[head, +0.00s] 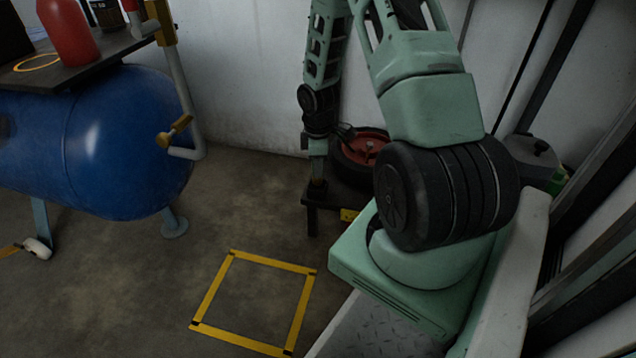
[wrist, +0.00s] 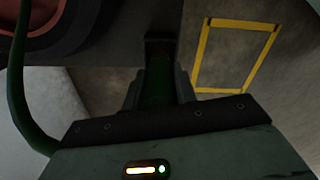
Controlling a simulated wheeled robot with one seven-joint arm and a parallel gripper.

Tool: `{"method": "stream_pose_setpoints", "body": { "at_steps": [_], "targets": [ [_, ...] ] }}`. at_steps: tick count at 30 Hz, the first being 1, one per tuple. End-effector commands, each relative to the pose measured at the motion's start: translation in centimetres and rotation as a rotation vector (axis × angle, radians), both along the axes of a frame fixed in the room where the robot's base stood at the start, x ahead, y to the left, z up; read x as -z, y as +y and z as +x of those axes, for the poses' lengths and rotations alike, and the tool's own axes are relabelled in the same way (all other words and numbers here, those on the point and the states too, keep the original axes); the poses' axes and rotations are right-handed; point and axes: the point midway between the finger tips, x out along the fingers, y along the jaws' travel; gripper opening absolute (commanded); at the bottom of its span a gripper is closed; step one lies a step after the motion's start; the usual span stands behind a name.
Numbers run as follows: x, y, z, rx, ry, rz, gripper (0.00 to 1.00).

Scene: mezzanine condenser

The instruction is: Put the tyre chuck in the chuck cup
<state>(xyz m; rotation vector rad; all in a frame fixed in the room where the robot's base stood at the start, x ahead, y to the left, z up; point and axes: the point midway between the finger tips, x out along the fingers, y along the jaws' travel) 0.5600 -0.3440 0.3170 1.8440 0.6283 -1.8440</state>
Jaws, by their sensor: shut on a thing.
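In the wrist view my gripper (wrist: 158,95) is shut on a dark, narrow thing, taken to be the tyre chuck (wrist: 158,72). It is mostly hidden between the fingers, and its shape is hard to read in the shadow. I cannot make out the chuck cup in either view.
A red-rimmed wheel (head: 366,148) lies on the low bench. A blue tank (head: 95,140) with a pipe and brass valve (head: 174,132) stands left. A yellow-taped square (head: 250,300) marks clear floor. A green hose (wrist: 22,95) curves along the wrist view's left.

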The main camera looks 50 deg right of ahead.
Motion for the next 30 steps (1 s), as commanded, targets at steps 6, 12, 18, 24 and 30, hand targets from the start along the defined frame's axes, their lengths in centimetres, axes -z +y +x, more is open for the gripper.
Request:
{"method": "stream_pose_setpoints", "body": {
  "at_steps": [6, 12, 18, 24, 30],
  "targets": [
    [2.9, 0.0, 0.0, 0.001, 0.001, -0.001, 0.0],
    [4.0, 0.0, 0.0, 0.002, -0.001, -0.001, 0.0],
    [3.9, 0.0, 0.0, 0.002, -0.001, -0.001, 0.0],
    [4.1, 0.0, 0.0, 0.002, -0.001, -0.001, 0.5],
    [4.1, 0.0, 0.0, 0.002, -0.001, -0.001, 0.5]
  ]
}}
